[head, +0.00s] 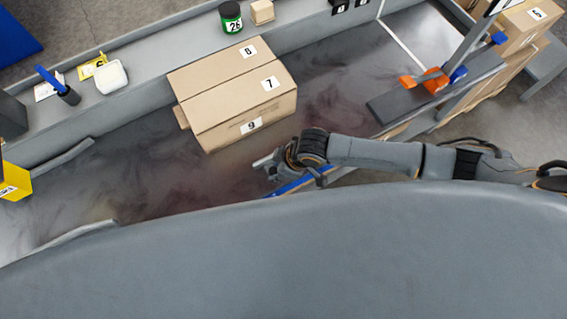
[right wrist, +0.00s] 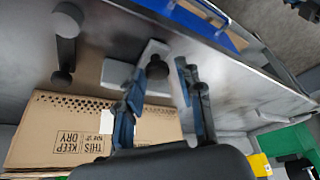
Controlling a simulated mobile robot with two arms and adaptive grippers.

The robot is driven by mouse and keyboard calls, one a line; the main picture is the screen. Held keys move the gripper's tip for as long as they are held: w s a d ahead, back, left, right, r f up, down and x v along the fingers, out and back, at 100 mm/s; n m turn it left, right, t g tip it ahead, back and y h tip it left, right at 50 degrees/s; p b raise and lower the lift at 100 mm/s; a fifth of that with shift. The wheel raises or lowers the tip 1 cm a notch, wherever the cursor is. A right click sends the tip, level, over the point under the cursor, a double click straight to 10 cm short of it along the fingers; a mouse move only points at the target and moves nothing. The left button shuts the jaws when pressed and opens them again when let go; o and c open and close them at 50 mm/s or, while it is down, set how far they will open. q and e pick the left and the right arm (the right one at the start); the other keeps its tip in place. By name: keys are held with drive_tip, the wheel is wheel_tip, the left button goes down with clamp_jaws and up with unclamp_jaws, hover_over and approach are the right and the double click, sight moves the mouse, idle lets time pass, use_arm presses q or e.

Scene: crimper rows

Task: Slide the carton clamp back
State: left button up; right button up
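The brown carton (head: 222,85), with number labels, sits on the dark metal worktop and also shows in the right wrist view (right wrist: 60,130). A light grey bracket with a black knob, which looks like the carton clamp (right wrist: 122,72), lies ahead of my right gripper (right wrist: 164,84). The knob appears between the two blue-grey fingertips, which are apart; I cannot tell whether they touch it. In the head view my right gripper (head: 270,166) is just right of and below the carton, by the bench's blue front edge. My left gripper is not in view.
A grey shelf holds a green-labelled jar (head: 231,17), a white block (head: 111,77) and a blue-handled tool (head: 58,85). A yellow object (head: 14,182) is at the left edge. An orange and blue item (head: 432,80) lies on a dark board at right.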

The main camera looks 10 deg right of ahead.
drive_tip(key=v, duration=1.1)
drive_tip(key=shift+s+d, duration=0.1)
